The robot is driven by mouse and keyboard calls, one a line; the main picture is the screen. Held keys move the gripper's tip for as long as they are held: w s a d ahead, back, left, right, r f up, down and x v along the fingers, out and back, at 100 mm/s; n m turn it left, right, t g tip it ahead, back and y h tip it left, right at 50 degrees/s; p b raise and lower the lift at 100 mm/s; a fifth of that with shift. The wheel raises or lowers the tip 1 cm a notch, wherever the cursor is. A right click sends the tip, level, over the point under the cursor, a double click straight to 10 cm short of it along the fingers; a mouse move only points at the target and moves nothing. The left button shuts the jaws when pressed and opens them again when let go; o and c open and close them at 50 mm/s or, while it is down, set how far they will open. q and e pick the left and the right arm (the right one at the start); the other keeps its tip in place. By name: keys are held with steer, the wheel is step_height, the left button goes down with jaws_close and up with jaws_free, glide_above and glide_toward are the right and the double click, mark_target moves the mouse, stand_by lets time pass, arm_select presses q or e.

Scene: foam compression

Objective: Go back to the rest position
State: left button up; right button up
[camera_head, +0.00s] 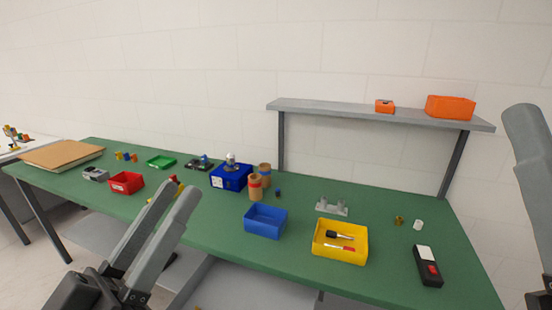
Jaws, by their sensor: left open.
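My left gripper (174,192) is at the lower left of the head view, with its two grey fingers pointing up and to the right. The fingers are apart and nothing is seen held between them. It is in front of the near edge of the green-topped table (220,220). A small red and yellow object (174,180) shows behind its fingertips and is partly hidden. My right gripper (528,150) is at the right edge, with one grey finger in view. The rest of it is cut off, so its opening cannot be judged.
A red bin (126,184), blue bins (265,222) (231,178) and a yellow bin (341,254) with tools stand on the table. Cardboard tubes (256,187) stand mid-table. A black and red device (428,266) lies at right. A grey shelf (350,110) with orange boxes (450,107) stands behind.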

arm_select(q)
steer(key=s+a+r+n+t+y, duration=0.2)
steer(key=s+a+r+t+y, duration=0.45)
steer(key=r+y, duration=0.35)
step_height(320, 180, up, 38)
steer(key=g+h+p, duration=0.1)
steer(key=p, duration=3.7)
steer(key=shift+m, duration=0.3)
steer(key=shift+a+f, duration=0.1)
steer(key=shift+f, duration=0.15)
step_height(320, 180, down, 46)
steer(key=b, duration=4.6)
steer(key=shift+r, duration=0.2)
